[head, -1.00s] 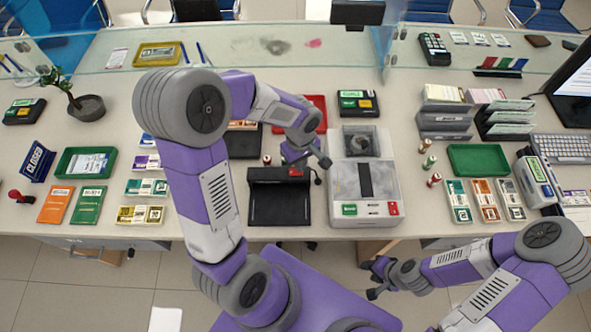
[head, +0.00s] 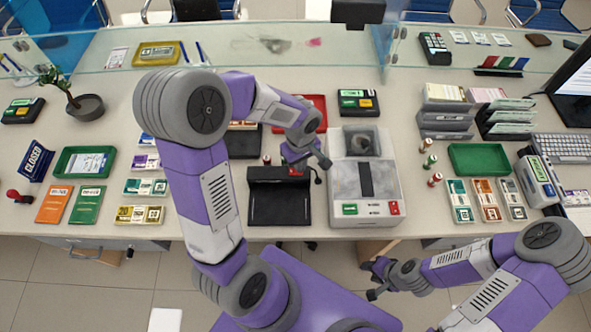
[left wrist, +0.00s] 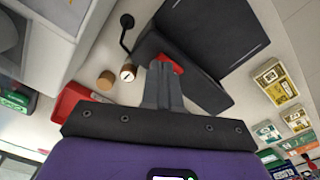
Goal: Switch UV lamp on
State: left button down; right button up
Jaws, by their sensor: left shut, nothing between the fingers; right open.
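The UV lamp appears to be the black box-shaped device (head: 279,207) on the counter in front of me; it also shows in the left wrist view (left wrist: 215,35). A red switch (head: 297,171) sits at its back right corner, partly hidden by my fingers in the left wrist view (left wrist: 175,67). No glow shows on the device. My left gripper (head: 323,168) is shut and empty, with its fingertips (left wrist: 160,68) over or beside the red switch; I cannot tell whether they touch. My right gripper (head: 370,280) is open and empty in front of the counter edge.
A grey machine (head: 345,208) with green and red buttons stands right of the lamp. Small stamps (left wrist: 106,80) stand close to my left fingers, and a thin black stalk (left wrist: 126,35) rises nearby. A green tray (head: 480,158) lies further right. A glass screen crosses the back.

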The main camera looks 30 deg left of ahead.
pick_arm(q)
jog(key=shift+f+b, duration=0.45)
jog(key=shift+f, duration=0.1)
jog(key=shift+r+p, duration=2.6)
jog(key=shift+r, duration=1)
jog(key=shift+f, duration=0.15)
